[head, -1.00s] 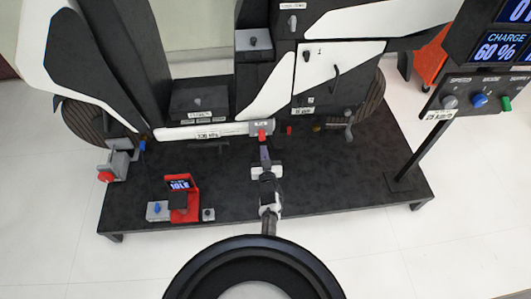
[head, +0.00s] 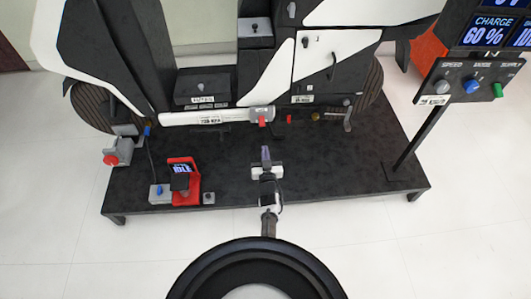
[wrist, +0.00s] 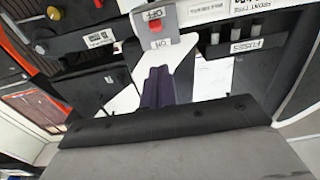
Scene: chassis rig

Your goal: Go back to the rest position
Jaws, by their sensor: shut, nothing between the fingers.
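My gripper (head: 265,152) is in the middle of the head view, over the black platform and in front of the chassis rig. Its fingers are shut with nothing between them. In the wrist view the purple-grey fingers (wrist: 158,87) point at the rig. A grey box with a red switch (head: 262,121) sits just beyond the fingertips in the head view. The fingers look apart from it. In the wrist view the red switch (wrist: 156,27) lies between ON and OFF labels.
The black platform (head: 330,178) is mostly bare right of my arm. A red device with a small display (head: 182,185) stands at the left front. A panel with knobs (head: 472,86) stands on a post at right. A fuses label (wrist: 236,46) shows in the wrist view.

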